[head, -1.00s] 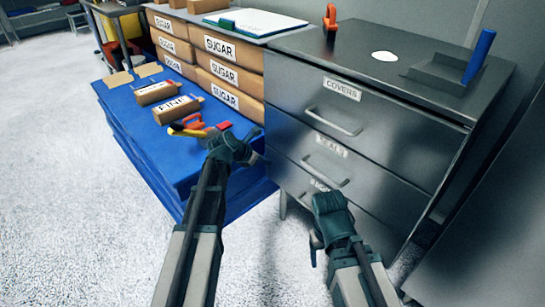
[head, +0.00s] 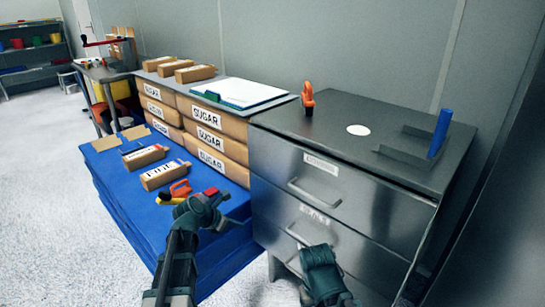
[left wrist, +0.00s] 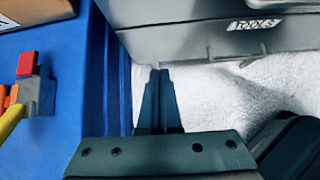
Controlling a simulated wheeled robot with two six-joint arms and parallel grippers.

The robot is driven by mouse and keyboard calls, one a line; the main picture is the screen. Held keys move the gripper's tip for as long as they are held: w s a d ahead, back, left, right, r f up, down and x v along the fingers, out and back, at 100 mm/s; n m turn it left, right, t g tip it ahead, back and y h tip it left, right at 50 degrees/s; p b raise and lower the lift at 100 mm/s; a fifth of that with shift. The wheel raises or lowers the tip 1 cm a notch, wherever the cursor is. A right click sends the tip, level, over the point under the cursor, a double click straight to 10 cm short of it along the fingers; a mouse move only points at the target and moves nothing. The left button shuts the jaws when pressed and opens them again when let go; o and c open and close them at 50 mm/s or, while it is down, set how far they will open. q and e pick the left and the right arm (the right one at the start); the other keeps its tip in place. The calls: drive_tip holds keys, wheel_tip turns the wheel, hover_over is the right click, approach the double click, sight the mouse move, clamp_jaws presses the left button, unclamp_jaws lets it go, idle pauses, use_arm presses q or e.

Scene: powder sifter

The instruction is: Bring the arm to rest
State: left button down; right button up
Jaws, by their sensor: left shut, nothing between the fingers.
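My left gripper (head: 236,224) is dark green, shut and empty, above the near right part of the blue platform in the head view. In the left wrist view its closed fingers (left wrist: 158,78) point at the gap between the blue platform edge and the grey drawer cabinet. My right gripper (head: 318,280) shows at the bottom in front of the cabinet; its fingers are not clear enough to tell their state.
The blue platform (head: 120,185) holds brown packs, an orange-and-yellow tool (head: 177,192) and a red-and-grey piece. The grey drawer cabinet (head: 345,225) stands close on the right. Sugar boxes (head: 209,140) are stacked behind. Clear floor lies at the left.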

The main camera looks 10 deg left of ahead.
use_arm(q)
drive_tip(key=s+d+f+m+g+y, duration=0.1)
drive_tip(key=s+d+f+m+g, duration=0.35)
drive_tip(key=s+d+m, duration=0.8)
drive_tip(key=s+d+f+m+g+y, duration=0.25)
drive_tip(key=s+m+y, duration=0.25)
drive_tip(key=s+m, duration=1)
drive_tip(key=w+r+m+p, duration=0.3)
drive_tip(key=r+m+p, duration=0.2)
drive_tip(key=r+p, duration=3.2)
drive_tip(key=shift+w+r, duration=0.15)
drive_tip(key=shift+r, duration=0.25)
